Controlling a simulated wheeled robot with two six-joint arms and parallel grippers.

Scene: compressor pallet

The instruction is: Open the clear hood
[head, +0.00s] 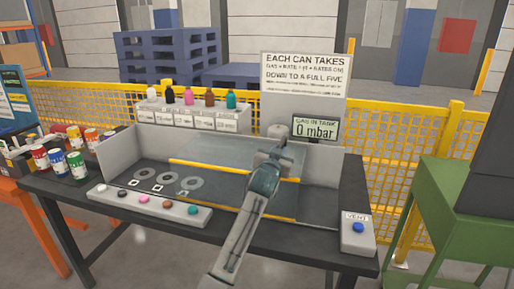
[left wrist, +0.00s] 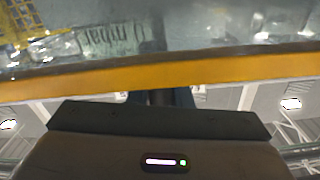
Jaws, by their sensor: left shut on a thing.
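The clear hood (head: 215,150) is a see-through panel over the grey-walled box on the table. A yellow bar (head: 205,165) runs along its near edge. My left gripper (head: 272,162) reaches in from the front, at the right part of this bar, and is shut on it. The left wrist view shows the yellow bar (left wrist: 90,76) close across the picture, with the clear panel above it reflecting the mbar display. The fingertips are mostly hidden behind the bar and hand. The hood's exact tilt is hard to tell. My right gripper is not in view.
Inside the box are several ring-shaped seats (head: 145,174). A strip of coloured buttons (head: 150,205) lies in front, and a vent box (head: 358,231) stands right. A display (head: 315,129) reads 0 mbar. Coloured cans (head: 76,165) stand left; bottles (head: 188,97) stand behind.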

